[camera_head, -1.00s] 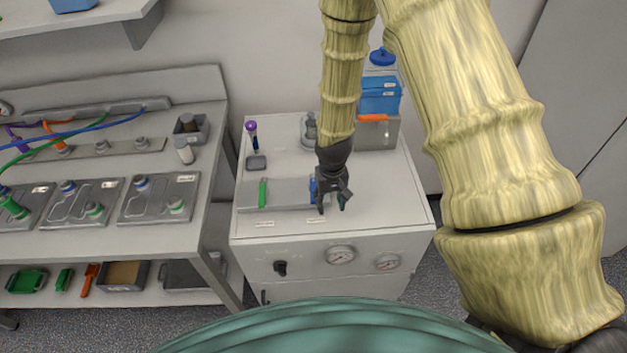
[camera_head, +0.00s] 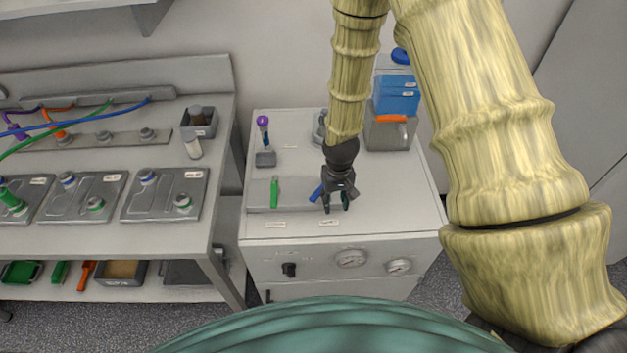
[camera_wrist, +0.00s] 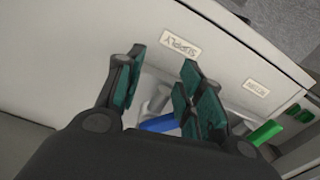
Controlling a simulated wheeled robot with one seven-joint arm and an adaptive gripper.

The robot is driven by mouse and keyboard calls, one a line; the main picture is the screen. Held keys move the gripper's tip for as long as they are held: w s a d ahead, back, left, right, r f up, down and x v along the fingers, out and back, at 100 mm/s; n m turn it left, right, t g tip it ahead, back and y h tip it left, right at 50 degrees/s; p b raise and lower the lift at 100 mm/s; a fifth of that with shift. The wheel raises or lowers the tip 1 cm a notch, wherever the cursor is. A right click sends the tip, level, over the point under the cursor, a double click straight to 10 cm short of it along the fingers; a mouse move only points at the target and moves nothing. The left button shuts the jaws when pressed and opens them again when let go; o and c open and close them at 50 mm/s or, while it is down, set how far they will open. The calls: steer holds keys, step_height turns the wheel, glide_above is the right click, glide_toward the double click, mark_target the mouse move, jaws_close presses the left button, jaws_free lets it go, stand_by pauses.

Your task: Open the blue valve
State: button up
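The blue valve handle (camera_head: 316,192) is on the grey panel on top of the white cabinet, slanted relative to the green handle (camera_head: 275,191) to its left. My gripper (camera_head: 338,207) points down just right of the blue handle and hides part of the valve. In the wrist view my gripper (camera_wrist: 162,60) is open, with a clear gap between its teal pads. The blue handle (camera_wrist: 158,124) shows low between the fingers, its right end close to or behind the right finger; I cannot tell whether they touch. The green handle (camera_wrist: 265,132) also shows there.
A blue-capped container (camera_head: 397,95) and a purple-topped item (camera_head: 263,130) stand behind the panel. A bench (camera_head: 120,235) with battery plates is at left.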

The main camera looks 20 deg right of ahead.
steer(key=shift+w, duration=0.35)
steer(key=shift+w+d+r+p, duration=0.1)
steer(key=shift+w+r+p, duration=0.15)
steer(key=shift+r+p, duration=0.45)
step_height(320, 180, up, 6)
steer(key=p, duration=0.4)
steer(key=shift+s+r, duration=0.15)
steer(key=shift+s, duration=0.3)
steer(key=shift+d, duration=0.1)
